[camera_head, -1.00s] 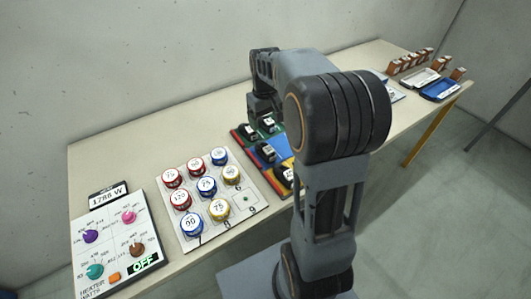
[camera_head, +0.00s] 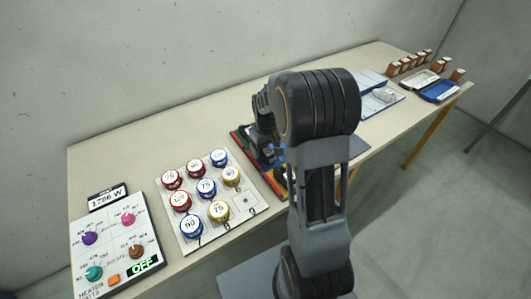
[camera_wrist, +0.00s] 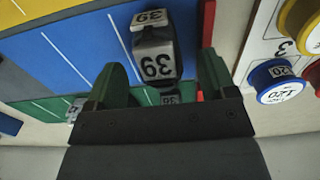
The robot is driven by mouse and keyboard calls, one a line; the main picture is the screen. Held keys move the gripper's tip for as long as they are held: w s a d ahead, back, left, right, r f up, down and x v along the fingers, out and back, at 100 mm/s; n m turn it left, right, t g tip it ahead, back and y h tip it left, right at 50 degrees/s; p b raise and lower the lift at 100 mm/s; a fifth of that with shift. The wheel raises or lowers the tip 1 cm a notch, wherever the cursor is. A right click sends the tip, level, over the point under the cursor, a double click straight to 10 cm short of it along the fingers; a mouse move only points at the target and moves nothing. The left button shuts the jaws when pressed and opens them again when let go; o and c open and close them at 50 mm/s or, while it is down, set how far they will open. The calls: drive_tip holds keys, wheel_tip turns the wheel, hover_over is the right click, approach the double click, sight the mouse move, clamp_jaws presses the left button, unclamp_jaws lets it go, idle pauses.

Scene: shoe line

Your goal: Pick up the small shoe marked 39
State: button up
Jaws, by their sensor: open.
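The small shoe marked 39 (camera_wrist: 155,42) is dark and grey with white number labels. In the wrist view it stands on the blue part of a striped, coloured board (camera_wrist: 75,50). My gripper (camera_wrist: 163,64) is open, with one green-grey finger on each side of the shoe's near end. I see a gap at the left finger; contact at the right one I cannot tell.
A white panel (camera_head: 248,205) with several red, blue and yellow numbered discs lies to the left of the board. A control box (camera_head: 120,262) with knobs is at the table's left end. Trays (camera_head: 438,91) and brown blocks are at the far right.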

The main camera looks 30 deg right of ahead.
drive_tip(key=shift+f, duration=0.4)
drive_tip(key=c, duration=1)
